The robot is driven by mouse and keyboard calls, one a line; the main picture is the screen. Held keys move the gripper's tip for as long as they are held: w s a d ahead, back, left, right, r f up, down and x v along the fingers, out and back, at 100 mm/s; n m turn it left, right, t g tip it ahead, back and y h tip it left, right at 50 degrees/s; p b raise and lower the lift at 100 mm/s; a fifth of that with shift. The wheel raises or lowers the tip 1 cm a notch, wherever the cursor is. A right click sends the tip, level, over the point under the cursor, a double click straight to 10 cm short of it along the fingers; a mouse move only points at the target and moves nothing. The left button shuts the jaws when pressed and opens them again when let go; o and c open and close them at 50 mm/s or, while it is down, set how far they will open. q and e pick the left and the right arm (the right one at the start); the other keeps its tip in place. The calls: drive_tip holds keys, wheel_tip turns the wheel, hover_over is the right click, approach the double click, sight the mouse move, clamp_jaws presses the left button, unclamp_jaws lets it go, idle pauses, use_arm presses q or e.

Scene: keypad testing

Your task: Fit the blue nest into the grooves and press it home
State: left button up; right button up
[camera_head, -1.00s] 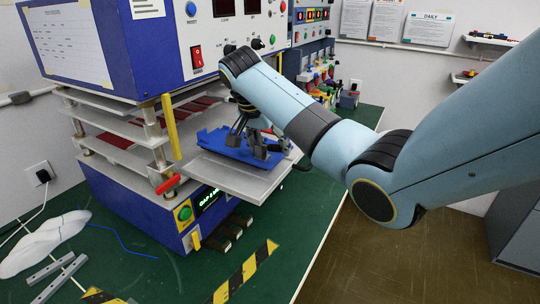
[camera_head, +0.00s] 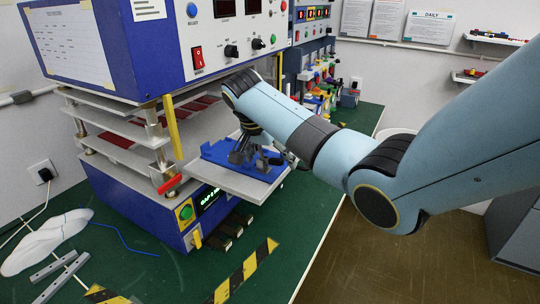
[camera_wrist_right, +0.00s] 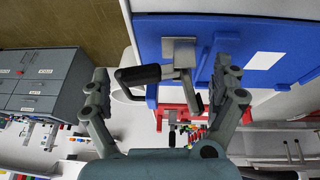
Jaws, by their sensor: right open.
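The blue nest (camera_head: 222,152) lies on the pale pulled-out tray (camera_head: 205,178) of the press. I cannot tell whether it is seated in the grooves, which are hidden. My right gripper (camera_head: 242,157) is over the nest with its fingers apart, partly hidden by my wrist. In the right wrist view, my open right gripper (camera_wrist_right: 165,98) has a black handle (camera_wrist_right: 138,76) on a grey bracket (camera_wrist_right: 180,55) between its fingers. The blue nest (camera_wrist_right: 262,30) fills the upper right there, with a white plate on it. My left gripper is out of view.
The blue press (camera_head: 140,204) stands on the green bench (camera_head: 300,225), with several plates above the tray. A red lever (camera_head: 170,184) projects at its front left post. Coloured parts (camera_head: 322,85) stand behind on the right. The bench right of the tray is clear.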

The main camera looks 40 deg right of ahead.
drive_tip(key=b+v, duration=0.1)
drive_tip(key=v, duration=1.1)
